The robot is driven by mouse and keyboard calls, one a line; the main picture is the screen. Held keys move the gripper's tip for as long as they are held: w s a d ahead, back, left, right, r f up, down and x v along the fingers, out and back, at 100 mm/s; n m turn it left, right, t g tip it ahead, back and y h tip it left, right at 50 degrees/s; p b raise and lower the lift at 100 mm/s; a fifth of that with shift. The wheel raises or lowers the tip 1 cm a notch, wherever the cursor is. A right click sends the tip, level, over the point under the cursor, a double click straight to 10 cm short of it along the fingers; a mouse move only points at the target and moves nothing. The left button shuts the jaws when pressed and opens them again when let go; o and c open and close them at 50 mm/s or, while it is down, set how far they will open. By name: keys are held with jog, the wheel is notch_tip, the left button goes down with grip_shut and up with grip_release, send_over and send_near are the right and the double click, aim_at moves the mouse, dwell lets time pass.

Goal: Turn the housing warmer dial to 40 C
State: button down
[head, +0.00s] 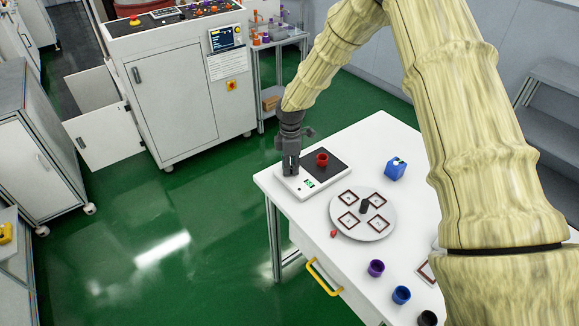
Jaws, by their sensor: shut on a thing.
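The housing warmer (292,186) is a low white unit with a dark top plate and a small green display (309,183), on the left part of the white table. A red cup-shaped housing (321,159) stands on its dark plate. My gripper (290,170) points down over the warmer's left front part, left of the red housing. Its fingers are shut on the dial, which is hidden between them. The display's reading is too small to make out.
A round white turntable (378,229) with several framed squares stands right of the warmer. A blue block (395,169) is behind it, and a small red piece (333,233) lies in front. Purple (376,268), blue (401,295) and dark (427,318) cups line the front edge.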

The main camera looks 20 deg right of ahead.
aim_at(291, 167)
jog(key=shift+w+d+r+n, duration=0.1)
jog(key=shift+d+r+n, duration=0.1)
jog(key=shift+n, duration=0.1)
jog(key=c, duration=1.3)
grip_release()
jog(key=shift+a, duration=0.1)
jog(key=shift+f, duration=0.1)
notch_tip(291, 167, up, 12)
